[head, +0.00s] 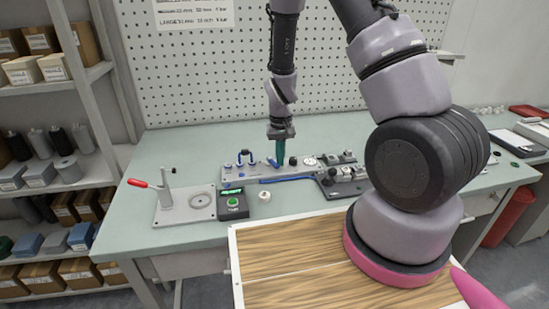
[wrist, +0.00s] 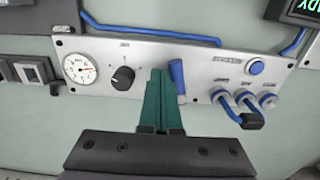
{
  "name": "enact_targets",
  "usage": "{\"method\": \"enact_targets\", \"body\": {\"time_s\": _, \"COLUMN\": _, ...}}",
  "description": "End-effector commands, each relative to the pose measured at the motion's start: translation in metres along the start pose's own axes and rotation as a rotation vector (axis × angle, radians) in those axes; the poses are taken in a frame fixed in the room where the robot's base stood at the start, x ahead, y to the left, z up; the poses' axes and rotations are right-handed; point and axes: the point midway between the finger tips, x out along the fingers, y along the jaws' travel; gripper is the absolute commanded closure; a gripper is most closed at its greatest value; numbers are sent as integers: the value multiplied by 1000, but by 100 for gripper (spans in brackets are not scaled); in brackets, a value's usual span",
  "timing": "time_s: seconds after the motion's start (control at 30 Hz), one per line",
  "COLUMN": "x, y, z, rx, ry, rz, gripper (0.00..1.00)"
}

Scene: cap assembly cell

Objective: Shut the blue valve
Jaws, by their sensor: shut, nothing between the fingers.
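The blue valve's lever (wrist: 178,78) stands on a light grey panel (wrist: 205,78), pointing across the panel's length in the wrist view. In the head view the lever (head: 273,162) is small beside my fingertips. My gripper (wrist: 161,75) has green fingers shut together and empty, low over the panel. They are just left of the lever in the wrist view, between it and a black knob (wrist: 123,78). I cannot tell whether they touch the lever. My gripper also shows in the head view (head: 281,150). The lever's base is partly hidden.
The panel also carries a gauge (wrist: 80,68), a blue button (wrist: 256,67) and several blue connectors (wrist: 243,98) with hoses. In the head view, a red-handled fixture (head: 184,200) and a green-screen box (head: 232,205) stand left. The front bench strip is mostly clear.

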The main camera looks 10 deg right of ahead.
Motion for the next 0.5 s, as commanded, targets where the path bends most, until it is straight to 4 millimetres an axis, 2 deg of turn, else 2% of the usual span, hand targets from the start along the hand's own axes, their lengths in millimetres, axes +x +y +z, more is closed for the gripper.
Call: {"method": "enact_targets", "body": {"time_s": 0.5, "x": 0, "y": -7, "z": 7, "rx": 0, "ry": 0, "rz": 0, "gripper": 100}}
